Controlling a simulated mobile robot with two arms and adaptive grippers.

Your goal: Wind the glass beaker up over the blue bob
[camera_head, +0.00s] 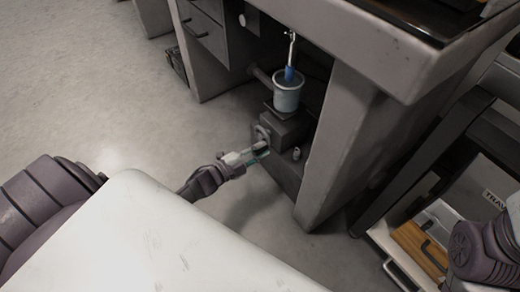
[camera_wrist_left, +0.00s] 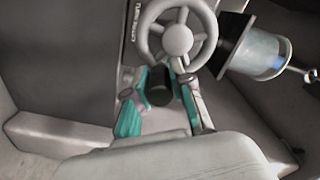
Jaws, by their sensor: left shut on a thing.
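The glass beaker (camera_head: 287,98) stands on a small dark platform of the jack (camera_head: 284,128), inside the table's opening. The blue bob (camera_head: 289,74) hangs from a metal rod above it. Its lower end is at or inside the beaker's mouth, and its upper part shows above the rim. The beaker (camera_wrist_left: 255,50) is also at the right of the left wrist view, with blue (camera_wrist_left: 277,62) near its rim. My left gripper (camera_head: 261,150) is shut on the dark crank handle (camera_wrist_left: 158,86) of the handwheel (camera_wrist_left: 178,39). My right gripper is out of view.
The table's thick leg (camera_head: 335,145) stands close to the right of the jack. Drawers (camera_head: 205,30) are at the left of the opening. A shelf with a wooden board (camera_head: 418,246) is at the lower right. The floor (camera_head: 90,90) at left is clear.

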